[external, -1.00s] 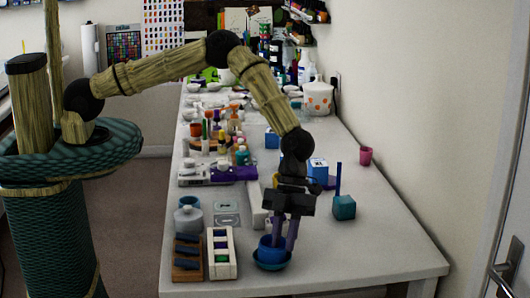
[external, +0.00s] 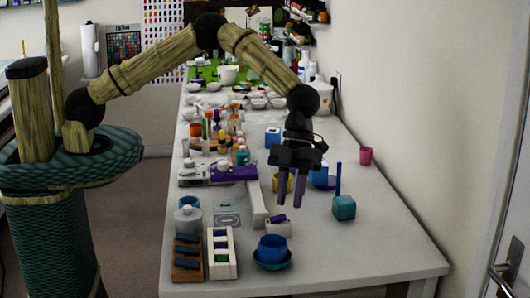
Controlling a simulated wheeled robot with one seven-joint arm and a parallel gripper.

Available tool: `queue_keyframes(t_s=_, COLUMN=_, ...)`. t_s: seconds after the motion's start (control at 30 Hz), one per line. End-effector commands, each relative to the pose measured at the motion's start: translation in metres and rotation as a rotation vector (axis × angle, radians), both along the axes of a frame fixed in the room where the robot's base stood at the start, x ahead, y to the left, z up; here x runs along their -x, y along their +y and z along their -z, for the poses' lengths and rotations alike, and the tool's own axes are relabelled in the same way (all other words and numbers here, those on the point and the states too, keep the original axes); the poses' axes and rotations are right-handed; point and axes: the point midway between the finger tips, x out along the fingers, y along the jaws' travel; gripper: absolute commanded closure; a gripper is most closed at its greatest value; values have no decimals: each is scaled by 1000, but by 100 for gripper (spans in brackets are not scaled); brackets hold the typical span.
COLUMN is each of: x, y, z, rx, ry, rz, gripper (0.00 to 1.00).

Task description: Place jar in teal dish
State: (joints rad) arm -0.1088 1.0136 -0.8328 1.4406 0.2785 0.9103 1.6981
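A blue jar (external: 272,247) stands upright in the teal dish (external: 272,266) near the front of the table, with the dish's rim showing below and around it. My gripper (external: 288,206) hangs fingers down, above and behind the jar and apart from it. Its two purple fingers are spread with a gap between them, and nothing shows between the tips. The hand partly hides a yellow cup (external: 281,184) behind it.
A white box with small blocks (external: 222,270) and a brown rack (external: 187,273) stand left of the dish. A white block (external: 278,229) lies just behind it. The front right tabletop is clear.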

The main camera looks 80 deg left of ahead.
Motion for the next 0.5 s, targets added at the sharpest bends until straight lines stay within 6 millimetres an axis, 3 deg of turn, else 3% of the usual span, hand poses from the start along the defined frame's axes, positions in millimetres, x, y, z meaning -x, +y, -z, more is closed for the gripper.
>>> queue_keyframes(t_s=0.2, x=-5, y=11, z=-23, rx=0, ry=-1, rz=-1, gripper=72)
queue_keyframes(t_s=0.5, x=-5, y=12, z=-26, rx=0, ry=1, rz=1, gripper=72)
